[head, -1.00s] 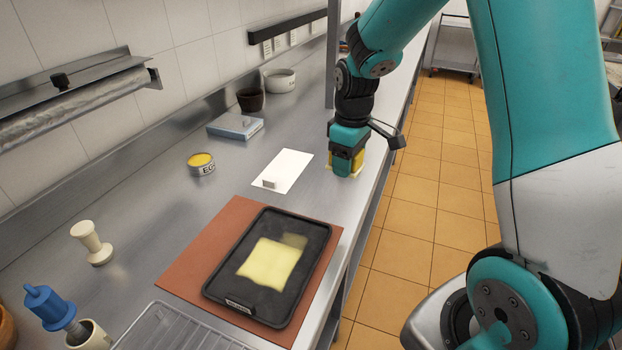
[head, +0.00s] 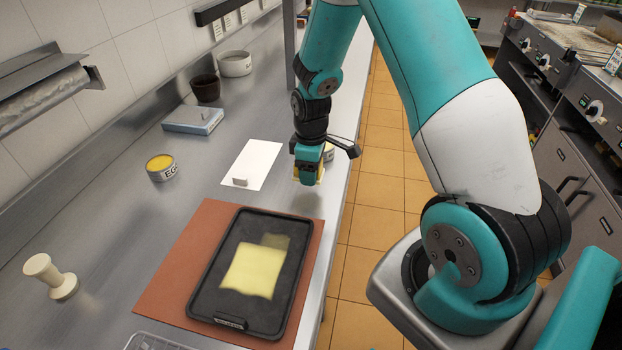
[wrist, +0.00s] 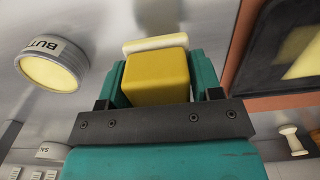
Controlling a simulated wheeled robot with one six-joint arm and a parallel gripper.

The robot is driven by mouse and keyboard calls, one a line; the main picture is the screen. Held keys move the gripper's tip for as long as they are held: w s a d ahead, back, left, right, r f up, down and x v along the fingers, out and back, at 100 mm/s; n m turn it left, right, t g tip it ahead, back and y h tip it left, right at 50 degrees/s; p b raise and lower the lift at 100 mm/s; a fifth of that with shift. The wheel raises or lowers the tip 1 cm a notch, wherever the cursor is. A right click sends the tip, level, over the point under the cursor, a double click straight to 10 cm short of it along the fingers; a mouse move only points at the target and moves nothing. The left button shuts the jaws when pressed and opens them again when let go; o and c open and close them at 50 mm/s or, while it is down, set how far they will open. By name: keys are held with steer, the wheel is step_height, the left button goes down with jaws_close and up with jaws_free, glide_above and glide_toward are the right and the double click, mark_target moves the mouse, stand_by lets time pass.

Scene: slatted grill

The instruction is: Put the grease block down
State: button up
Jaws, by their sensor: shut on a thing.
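My gripper (head: 306,180) is shut on the yellow grease block (wrist: 157,77), which sits between the two teal fingers in the wrist view. A paler yellow slab (wrist: 155,44) shows at the block's far end; I cannot tell whether it is part of the block. In the head view only a yellow edge of the block (head: 319,175) shows beside the fingers. The gripper points down over the steel counter (head: 205,160), right of the white sheet and beyond the black tray. A faint shadow lies below it, and the block appears to be above the counter.
A black tray (head: 212,285) with yellow pieces lies on a reddish mat (head: 165,285). A white sheet (head: 258,158) with a small grey block is left of my gripper. A butter tub (wrist: 52,68) stands close by. An egg tub (head: 161,168) is farther left.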

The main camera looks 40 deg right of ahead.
mark_target(311, 190)
steer(key=shift+f+p, duration=0.3)
steer(key=shift+f, duration=1.95)
steer(key=shift+f, duration=0.2)
steer(key=o, duration=0.8)
steer(key=shift+r, duration=0.1)
steer(key=shift+r, duration=0.1)
